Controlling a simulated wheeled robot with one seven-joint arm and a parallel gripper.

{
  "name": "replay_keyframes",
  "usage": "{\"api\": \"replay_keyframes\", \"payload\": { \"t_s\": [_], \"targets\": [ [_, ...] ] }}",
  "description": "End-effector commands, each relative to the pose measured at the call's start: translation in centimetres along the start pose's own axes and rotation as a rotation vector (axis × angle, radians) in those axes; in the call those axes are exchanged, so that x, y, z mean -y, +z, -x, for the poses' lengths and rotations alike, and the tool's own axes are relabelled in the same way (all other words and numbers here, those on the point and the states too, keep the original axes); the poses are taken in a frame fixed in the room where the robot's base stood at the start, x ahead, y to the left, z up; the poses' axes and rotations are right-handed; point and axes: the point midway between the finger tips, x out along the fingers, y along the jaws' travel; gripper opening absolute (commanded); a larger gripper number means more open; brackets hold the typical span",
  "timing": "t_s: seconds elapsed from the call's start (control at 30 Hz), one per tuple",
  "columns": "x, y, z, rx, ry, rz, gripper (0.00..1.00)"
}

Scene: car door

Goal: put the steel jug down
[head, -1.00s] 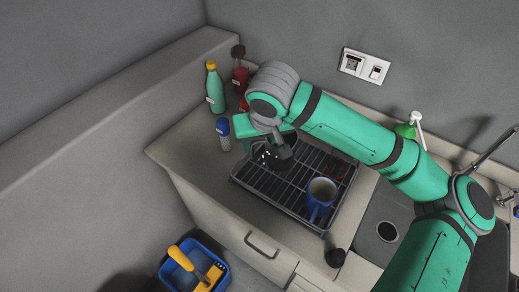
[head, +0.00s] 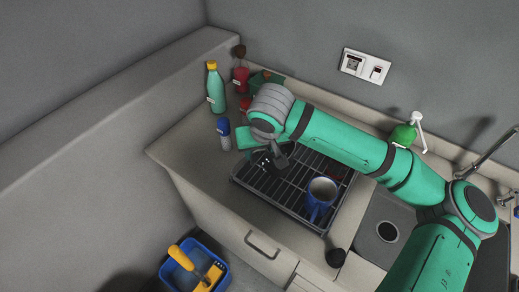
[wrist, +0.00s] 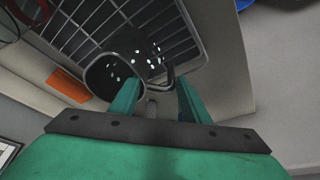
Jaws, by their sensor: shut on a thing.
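The steel jug (wrist: 142,50) is dark and shiny with white specks of reflection, and its dark mouth faces my wrist camera. My gripper (wrist: 158,97) is shut on its handle, with a finger on either side. In the head view my gripper (head: 275,158) is over the left part of the black wire dish rack (head: 299,216), and the jug (head: 262,164) shows small and partly hidden by my wrist. I cannot tell whether its base touches the rack.
A blue mug (head: 319,203) stands on the rack's right part. A grey bottle with a blue cap (head: 224,140), a teal bottle (head: 215,92) and a red bottle (head: 241,80) stand left. The sink (head: 372,238) is right. Bare counter (head: 190,150) lies at the left end.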

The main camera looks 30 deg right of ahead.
Motion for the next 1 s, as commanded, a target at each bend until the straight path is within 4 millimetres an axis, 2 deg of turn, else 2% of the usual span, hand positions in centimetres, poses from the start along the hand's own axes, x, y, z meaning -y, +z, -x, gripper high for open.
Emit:
{"api": "replay_keyframes", "payload": {
  "t_s": [0.03, 0.1, 0.53, 0.67, 1.0],
  "targets": [
    [0.0, 0.0, 0.0, 0.0, 0.0, 0.0, 0.5],
    [0.0, 0.0, 0.0, 0.0, 0.0, 0.0, 0.61],
    [0.0, -0.2, 0.6, 0.001, 0.001, 0.001, 0.61],
    [0.1, -0.2, 2.7, -0.001, -0.001, 0.001, 0.61],
    [0.1, -0.2, 9.5, -0.001, -0.001, 0.002, 0.61]
  ]
}}
